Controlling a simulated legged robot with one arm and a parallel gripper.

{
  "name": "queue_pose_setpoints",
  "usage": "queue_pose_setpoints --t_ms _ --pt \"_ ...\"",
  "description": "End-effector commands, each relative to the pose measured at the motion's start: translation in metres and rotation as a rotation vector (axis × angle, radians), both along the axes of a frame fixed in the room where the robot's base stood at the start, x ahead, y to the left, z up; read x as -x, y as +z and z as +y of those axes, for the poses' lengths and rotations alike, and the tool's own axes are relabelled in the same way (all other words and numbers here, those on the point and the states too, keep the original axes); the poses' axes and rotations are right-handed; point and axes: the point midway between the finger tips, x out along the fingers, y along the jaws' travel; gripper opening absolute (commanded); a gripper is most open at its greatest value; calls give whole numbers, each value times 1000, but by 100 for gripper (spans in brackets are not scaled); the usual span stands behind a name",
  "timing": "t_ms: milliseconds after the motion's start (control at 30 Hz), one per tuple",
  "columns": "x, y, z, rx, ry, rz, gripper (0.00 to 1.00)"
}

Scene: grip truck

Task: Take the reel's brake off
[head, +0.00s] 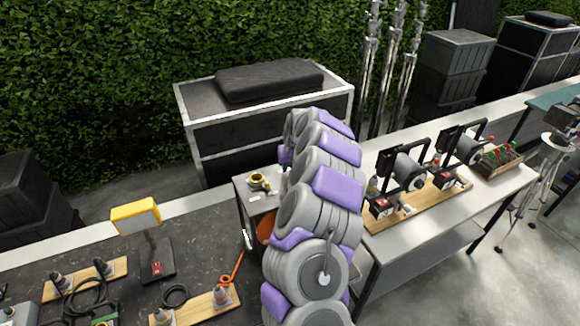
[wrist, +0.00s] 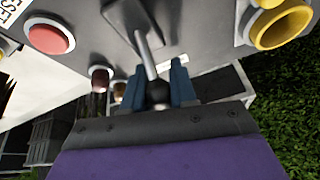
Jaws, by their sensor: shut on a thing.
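My gripper (wrist: 157,82) shows in the wrist view, its two blue fingers shut on a metal lever (wrist: 146,55) near its dark round knob. The lever rises from a dark plate (wrist: 128,18) on a light grey panel. A red button (wrist: 50,38) and a yellow ring (wrist: 281,23) sit on the panel to either side. In the head view my arm hides my gripper and the lever. A grey stand (head: 243,212) with a yellow ring on top (head: 259,182) shows left of my arm, with part of an orange round thing (head: 265,229), perhaps the reel, below it.
A dark bench (head: 100,255) at left holds a yellow-framed lamp (head: 136,217), cables and an orange hooked rod (head: 232,272). A white table (head: 450,215) at right bears black machines on a wooden board. A large case (head: 262,130) stands behind, before a hedge.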

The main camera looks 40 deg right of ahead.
Motion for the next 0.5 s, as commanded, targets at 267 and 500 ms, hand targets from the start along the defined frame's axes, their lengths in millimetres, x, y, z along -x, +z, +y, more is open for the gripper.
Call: queue_pose_setpoints --t_ms 267,500 --pt "0 0 0 9 2 -41 0" --pt "5 3 1 32 2 -143 0"
